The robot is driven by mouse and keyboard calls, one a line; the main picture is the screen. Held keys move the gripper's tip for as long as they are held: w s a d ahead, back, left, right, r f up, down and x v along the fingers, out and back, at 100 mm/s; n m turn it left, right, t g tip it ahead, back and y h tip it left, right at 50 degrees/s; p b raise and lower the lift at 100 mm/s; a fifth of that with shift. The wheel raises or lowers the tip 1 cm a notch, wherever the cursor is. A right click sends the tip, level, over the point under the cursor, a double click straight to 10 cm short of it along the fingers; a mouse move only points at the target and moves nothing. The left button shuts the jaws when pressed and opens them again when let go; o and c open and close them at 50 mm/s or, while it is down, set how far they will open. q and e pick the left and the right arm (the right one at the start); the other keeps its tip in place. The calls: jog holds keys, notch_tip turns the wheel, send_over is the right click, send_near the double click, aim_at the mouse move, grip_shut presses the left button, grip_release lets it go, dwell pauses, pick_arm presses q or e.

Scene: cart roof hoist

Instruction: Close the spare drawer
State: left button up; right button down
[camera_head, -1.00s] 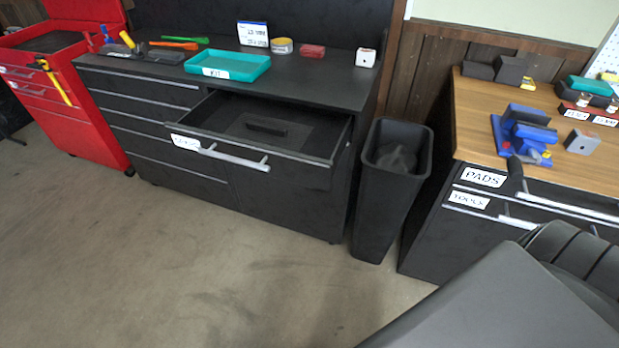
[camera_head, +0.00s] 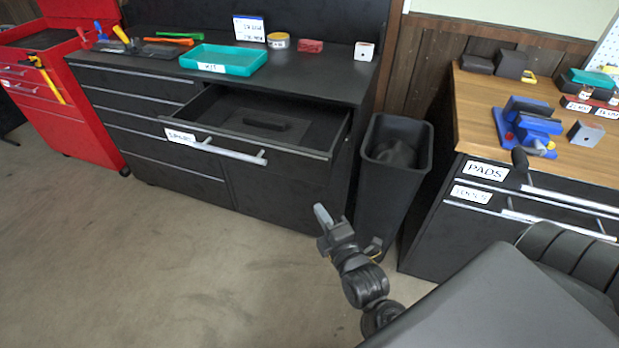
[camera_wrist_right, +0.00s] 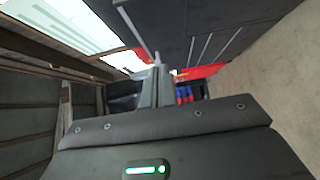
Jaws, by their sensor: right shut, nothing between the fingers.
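The spare drawer (camera_head: 300,155) is a black drawer pulled out from the upper right of the black workbench. Its front carries a white label (camera_head: 179,135) and a silver bar handle (camera_head: 228,152). A dark block-like item (camera_head: 264,119) lies inside it. My right gripper (camera_head: 322,214) is in front of the bench, below and in front of the drawer's right end, apart from it. Its fingers are shut and empty; they also show in the right wrist view (camera_wrist_right: 157,88). My left gripper is not in the head view.
A black bin (camera_head: 392,185) stands right of the bench, close beside my right arm. A wooden-topped bench (camera_head: 470,105) with labelled drawers is at the right. A red tool cabinet (camera_head: 75,110) is at the left. A teal tray (camera_head: 224,59) sits on the workbench. Floor in front is clear.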

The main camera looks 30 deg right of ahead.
jog(key=p, duration=0.2)
send_near(304, 167)
jog(key=w+a, duration=0.3)
jog(key=w, duration=0.1)
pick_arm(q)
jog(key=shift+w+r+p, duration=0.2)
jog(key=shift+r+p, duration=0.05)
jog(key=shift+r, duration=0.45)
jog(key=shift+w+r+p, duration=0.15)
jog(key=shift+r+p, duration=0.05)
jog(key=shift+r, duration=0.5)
pick_arm(e)
jog(key=shift+w+d, duration=0.5)
jog(key=shift+d, duration=0.3)
jog(key=shift+w+d, duration=0.55)
jog(key=shift+d, duration=0.3)
jog(key=shift+d, duration=0.1)
